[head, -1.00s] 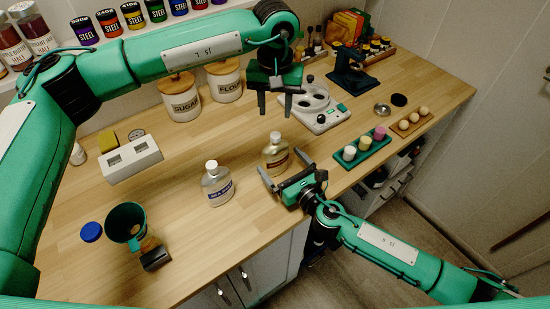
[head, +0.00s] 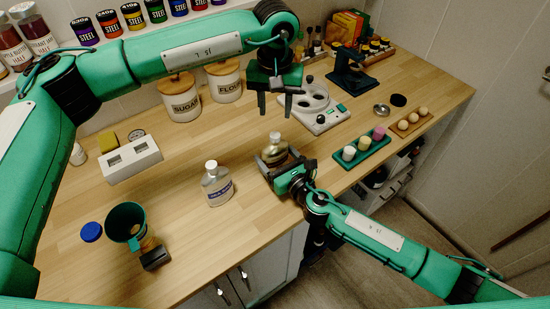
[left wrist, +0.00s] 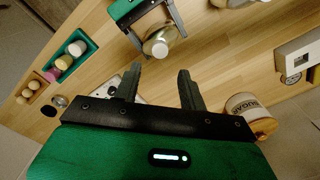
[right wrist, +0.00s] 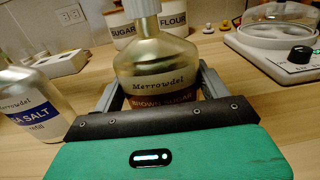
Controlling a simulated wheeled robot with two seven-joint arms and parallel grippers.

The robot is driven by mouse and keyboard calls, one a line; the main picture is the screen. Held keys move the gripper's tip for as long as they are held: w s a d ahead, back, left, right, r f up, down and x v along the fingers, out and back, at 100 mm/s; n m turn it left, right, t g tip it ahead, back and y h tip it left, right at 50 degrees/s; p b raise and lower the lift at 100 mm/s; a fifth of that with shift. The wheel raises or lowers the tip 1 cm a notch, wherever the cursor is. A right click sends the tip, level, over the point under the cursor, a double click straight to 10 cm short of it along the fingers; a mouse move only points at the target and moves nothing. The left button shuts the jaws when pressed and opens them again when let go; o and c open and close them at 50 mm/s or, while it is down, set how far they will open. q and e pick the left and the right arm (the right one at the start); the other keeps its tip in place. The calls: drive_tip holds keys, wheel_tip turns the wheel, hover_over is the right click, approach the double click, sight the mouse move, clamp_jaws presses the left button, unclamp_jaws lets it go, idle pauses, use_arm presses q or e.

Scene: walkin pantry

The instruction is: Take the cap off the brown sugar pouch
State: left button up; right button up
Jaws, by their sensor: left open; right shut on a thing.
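The brown sugar pouch (right wrist: 160,75) is a clear, brownish refill pouch with a "BROWN SUGAR" label, upright on the wooden counter. Its white cap (head: 275,136) is on top; the cap also shows in the left wrist view (left wrist: 158,49). My right gripper (head: 272,165) is shut on the pouch's body, one finger on each side, as the right wrist view shows. My left gripper (head: 275,112) is open and empty, pointing down above and behind the pouch, apart from the cap. Its two fingers show in the left wrist view (left wrist: 158,85).
A sea salt pouch (head: 216,186) stands just left of the brown sugar. Sugar (head: 180,97) and flour (head: 225,80) canisters stand behind. A white device (head: 318,108) and a green tray (head: 362,152) are to the right.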

sight(275, 135)
drive_tip(key=c, duration=0.4)
use_arm(q)
drive_tip(key=m, duration=0.4)
drive_tip(key=shift+f, duration=0.15)
wheel_tip(275, 135, down, 8)
drive_tip(key=shift+r, duration=0.15)
